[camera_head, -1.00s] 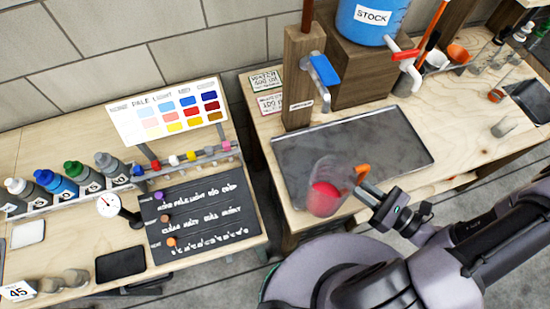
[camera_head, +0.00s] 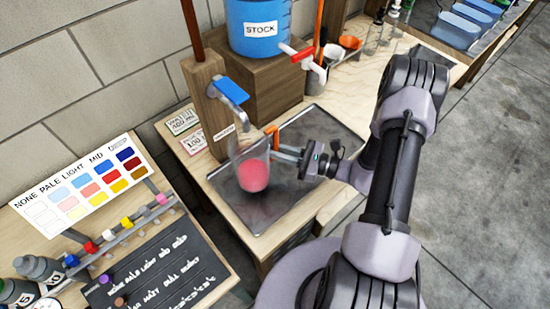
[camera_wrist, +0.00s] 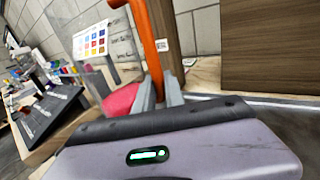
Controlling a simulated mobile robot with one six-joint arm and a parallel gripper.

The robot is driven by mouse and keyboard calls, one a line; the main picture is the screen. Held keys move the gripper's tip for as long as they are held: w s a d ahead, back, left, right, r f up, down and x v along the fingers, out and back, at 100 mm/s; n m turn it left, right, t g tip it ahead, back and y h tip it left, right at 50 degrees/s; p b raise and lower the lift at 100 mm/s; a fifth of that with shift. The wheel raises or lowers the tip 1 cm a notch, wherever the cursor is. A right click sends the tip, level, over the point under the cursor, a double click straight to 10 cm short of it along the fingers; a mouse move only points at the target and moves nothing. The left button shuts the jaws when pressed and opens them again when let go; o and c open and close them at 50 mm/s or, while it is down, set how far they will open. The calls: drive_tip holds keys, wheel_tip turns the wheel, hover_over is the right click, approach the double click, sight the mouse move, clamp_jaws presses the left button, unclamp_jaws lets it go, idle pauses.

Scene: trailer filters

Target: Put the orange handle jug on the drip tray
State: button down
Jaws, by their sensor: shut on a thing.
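The jug (camera_head: 252,174) is clear, with pink-red contents and an orange handle (camera_head: 272,133). In the head view it appears over the dark drip tray (camera_head: 318,137), under the blue-lever tap (camera_head: 231,90). I cannot tell whether its base touches the tray. My gripper (camera_head: 284,152) is shut on the orange handle from the right side. In the wrist view the orange handle (camera_wrist: 147,45) rises between my gripper's fingers (camera_wrist: 158,95), with the pink contents (camera_wrist: 122,100) to the left. The jug's lower part is hidden there.
A blue STOCK container (camera_head: 259,30) with a red-lever tap (camera_head: 303,55) stands on a wooden block behind the tray. A wooden post (camera_head: 208,105) carries the blue-lever tap. A colour chart (camera_head: 80,185) and a black board (camera_head: 160,270) are at left.

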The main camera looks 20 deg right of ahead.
drive_tip(key=shift+w+f, duration=0.1)
drive_tip(key=shift+w, duration=0.3)
wheel_tip(320, 180, down, 4)
drive_tip(key=shift+r+b, duration=0.15)
drive_tip(key=shift+b, duration=0.85)
drive_tip(key=shift+r, duration=0.2)
drive_tip(key=shift+f, duration=0.1)
drive_tip(key=c, duration=1.8)
unclamp_jaws()
drive_tip(key=shift+f, duration=0.1)
drive_tip(key=o, duration=0.4)
